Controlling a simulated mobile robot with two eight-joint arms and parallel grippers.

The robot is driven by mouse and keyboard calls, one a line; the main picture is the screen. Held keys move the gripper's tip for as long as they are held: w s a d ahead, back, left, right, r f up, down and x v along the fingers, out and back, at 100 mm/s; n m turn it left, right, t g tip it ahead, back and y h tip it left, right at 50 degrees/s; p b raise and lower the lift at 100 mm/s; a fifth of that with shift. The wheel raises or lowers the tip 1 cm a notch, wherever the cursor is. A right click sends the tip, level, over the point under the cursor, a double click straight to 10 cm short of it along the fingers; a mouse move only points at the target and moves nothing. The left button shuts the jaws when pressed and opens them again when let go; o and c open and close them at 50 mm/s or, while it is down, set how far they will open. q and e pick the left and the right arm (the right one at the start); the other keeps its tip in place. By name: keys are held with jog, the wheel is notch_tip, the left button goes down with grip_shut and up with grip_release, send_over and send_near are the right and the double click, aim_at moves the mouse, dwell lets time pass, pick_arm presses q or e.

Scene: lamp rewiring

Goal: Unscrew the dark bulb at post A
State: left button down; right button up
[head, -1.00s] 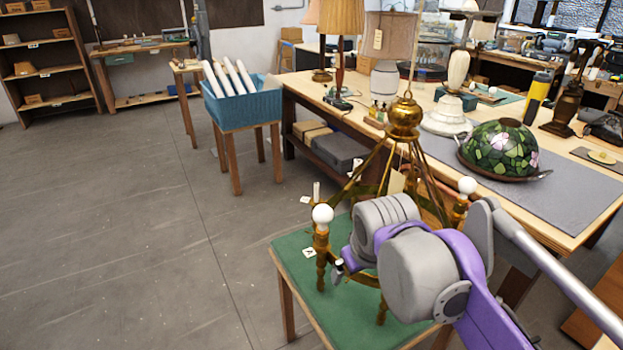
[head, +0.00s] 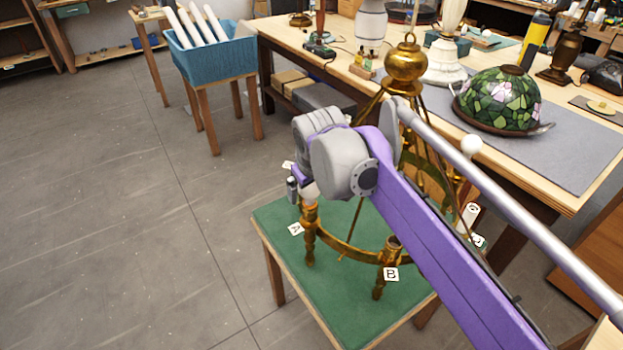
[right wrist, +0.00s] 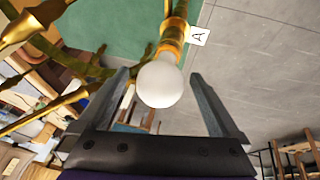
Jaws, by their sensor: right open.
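The bulb at post A is a round white, unlit globe (head: 311,192), partly hidden behind my right gripper in the head view. It sits upright on a brass post (head: 310,235) with a tag "A" (head: 296,229). In the right wrist view the bulb (right wrist: 160,86) is between the two open fingers of my right gripper (right wrist: 160,72), with a visible gap on each side. In the head view the right gripper (head: 293,188) is beside the bulb. The brass chandelier (head: 405,62) stands on a green-topped table (head: 345,310). My left gripper is out of view.
Post B (head: 392,245) has an open top with no bulb. Another white bulb (head: 471,147) is at the far right of the chandelier. A workbench (head: 560,205) with a stained-glass shade (head: 498,100) is behind. A blue bin (head: 210,52) stands back left; the left floor is clear.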

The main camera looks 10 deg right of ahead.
aim_at(307, 193)
jog(key=shift+x, duration=1.6)
jog(key=c, duration=1.4)
jog(key=o, duration=0.6)
jog(key=c, duration=0.6)
jog(key=shift+o, duration=0.2)
jog(key=n+y, duration=0.2)
jog(key=n, duration=0.2)
jog(key=shift+a+r+p, duration=0.1)
jog(key=shift+a+p, duration=0.05)
jog(key=shift+p, duration=0.15)
jog(key=n+g+y+p, duration=0.1)
jog(key=n, duration=0.2)
jog(key=shift+s+a, duration=0.1)
jog(key=shift+a, duration=0.05)
jog(key=shift+n, duration=0.6)
